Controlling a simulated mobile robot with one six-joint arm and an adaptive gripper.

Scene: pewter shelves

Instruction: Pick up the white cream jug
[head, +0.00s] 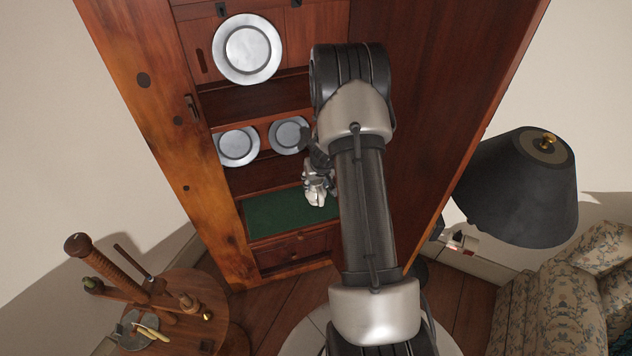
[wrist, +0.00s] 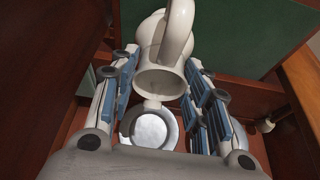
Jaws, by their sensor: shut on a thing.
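The white cream jug (wrist: 152,52) is between the two padded fingers of my gripper (wrist: 161,76) in the wrist view. Its curved handle and open mouth show, with the mouth facing the wrist camera. The fingers press in from both sides and my gripper is shut on the jug. In the head view my gripper (head: 318,184) is small, in front of the cabinet above the green lining. A pale shape at its end looks like the jug, but it is too small to tell clearly.
The wooden cabinet (head: 205,180) holds pewter plates (head: 248,50) on its shelves. A green-lined surface (head: 280,212) lies below. A plate (wrist: 150,127) shows beyond my fingers. A round wooden table (head: 185,300) stands left, a dark lamp (head: 520,190) and patterned sofa (head: 560,310) right.

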